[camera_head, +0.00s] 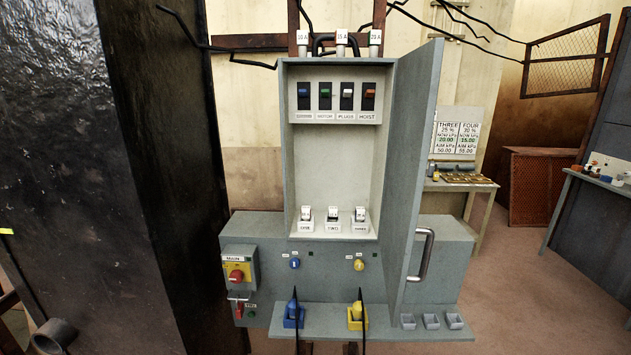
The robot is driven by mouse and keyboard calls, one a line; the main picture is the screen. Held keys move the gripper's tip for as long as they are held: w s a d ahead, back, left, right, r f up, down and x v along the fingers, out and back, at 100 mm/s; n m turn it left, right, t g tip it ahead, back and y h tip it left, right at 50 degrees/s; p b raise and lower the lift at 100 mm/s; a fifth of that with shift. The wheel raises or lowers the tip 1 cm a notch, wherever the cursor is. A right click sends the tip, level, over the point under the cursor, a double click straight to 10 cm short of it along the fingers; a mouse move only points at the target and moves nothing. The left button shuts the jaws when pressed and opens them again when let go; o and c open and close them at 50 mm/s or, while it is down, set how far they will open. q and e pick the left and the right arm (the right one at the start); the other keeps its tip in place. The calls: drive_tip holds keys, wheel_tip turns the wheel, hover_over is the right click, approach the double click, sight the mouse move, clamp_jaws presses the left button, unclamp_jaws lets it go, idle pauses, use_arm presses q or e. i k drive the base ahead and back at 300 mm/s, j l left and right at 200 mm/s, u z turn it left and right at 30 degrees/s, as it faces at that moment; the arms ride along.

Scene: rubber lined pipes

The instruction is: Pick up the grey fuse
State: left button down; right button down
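No gripper of mine shows in the head view. Three small pale fuse-like pieces stand on top of the grey cabinet (288,150). They are marked 10 A (302,42), 15 A (341,40) and 20 A (375,42). The 20 A mark looks green; the other two colours are too small to tell, so I cannot tell which piece is the grey fuse. Inside the cabinet, three white pieces (333,217) sit in a row on its floor, each with a label below. Nothing holds any of these.
The cabinet door (416,150) stands open at the right. A shelf below carries a blue plug (293,315), a yellow plug (357,315) with black cables, and small grey cups (431,321). A dark pillar (165,150) stands close at left. Floor at right is clear.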

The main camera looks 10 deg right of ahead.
sight(333, 214)
drive_tip(key=i+l, duration=0.1)
drive_tip(key=l, duration=0.35)
drive_tip(key=i+l, duration=0.1)
drive_tip(key=l, duration=0.35)
drive_tip(key=i+l, duration=0.1)
drive_tip(key=l, duration=0.75)
drive_tip(key=j, duration=0.4)
